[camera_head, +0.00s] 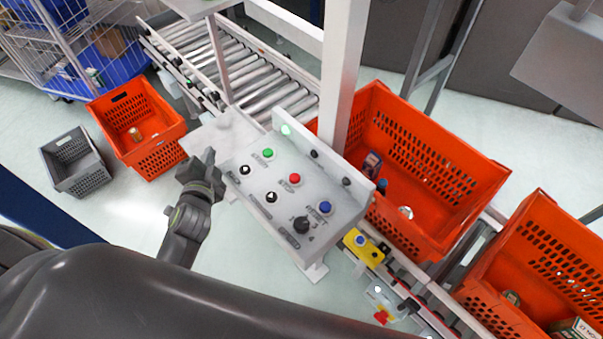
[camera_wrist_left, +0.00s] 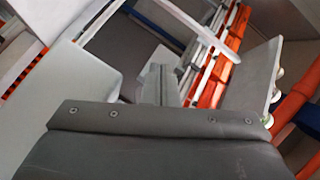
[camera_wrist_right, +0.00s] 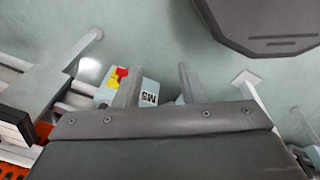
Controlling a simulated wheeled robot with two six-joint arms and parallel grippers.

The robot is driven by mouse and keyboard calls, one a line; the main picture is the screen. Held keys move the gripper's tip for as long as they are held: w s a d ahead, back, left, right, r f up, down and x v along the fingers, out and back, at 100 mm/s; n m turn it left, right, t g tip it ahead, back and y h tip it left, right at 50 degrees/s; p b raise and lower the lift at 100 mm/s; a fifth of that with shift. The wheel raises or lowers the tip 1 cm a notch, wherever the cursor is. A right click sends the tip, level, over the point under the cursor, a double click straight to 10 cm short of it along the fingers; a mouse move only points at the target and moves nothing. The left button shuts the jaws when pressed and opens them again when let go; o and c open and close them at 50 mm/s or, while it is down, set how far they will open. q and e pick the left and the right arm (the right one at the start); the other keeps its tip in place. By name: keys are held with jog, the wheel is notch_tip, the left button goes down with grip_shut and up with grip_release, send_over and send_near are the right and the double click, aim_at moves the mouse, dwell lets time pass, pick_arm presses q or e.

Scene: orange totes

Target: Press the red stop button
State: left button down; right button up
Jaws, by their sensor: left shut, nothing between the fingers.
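The red stop button (camera_head: 295,179) sits in the middle of a light grey sloped control panel (camera_head: 335,222). A green button (camera_head: 268,153) is up-left of it, and a blue reset button (camera_head: 325,207) is down-right. My left gripper (camera_head: 209,156) is shut and empty at the panel's left edge, apart from the red button. In the left wrist view its fingers (camera_wrist_left: 161,85) point forward, and the panel (camera_wrist_left: 250,82) stands edge-on to their right. My right gripper (camera_wrist_right: 160,88) is open and empty in the right wrist view; it does not show in the head view.
White and black arrow buttons (camera_head: 271,197) and a black speed knob (camera_head: 302,225) share the panel. A white post (camera_head: 343,80) rises behind it. Orange totes (camera_head: 440,150) stand right of it, and a roller conveyor (camera_head: 265,80) lies behind. A yellow box with a blue button (camera_head: 360,241) is lower right.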

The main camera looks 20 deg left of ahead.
pick_arm(q)
jog(key=w+d+r+m+t+h, duration=0.25)
jog(key=d+r+m+h, duration=0.35)
jog(key=r+m, duration=0.3)
jog(key=w+d+r+m+t+h, duration=0.1)
jog(key=d+r+m+t+h, duration=0.4)
jog(key=r+m, duration=0.4)
jog(key=s+d+r+m+g+h, duration=0.2)
jog(key=d+m+g+h, duration=0.75)
jog(key=m, duration=0.65)
notch_tip(320, 180, down, 9)
jog(key=m+g+y+p, duration=0.1)
jog(key=m+g+y, duration=0.7)
jog(key=m, duration=0.5)
jog(key=shift+s+a+r, duration=0.15)
jog(key=shift+s+a, duration=0.2)
jog(key=shift+a, duration=0.05)
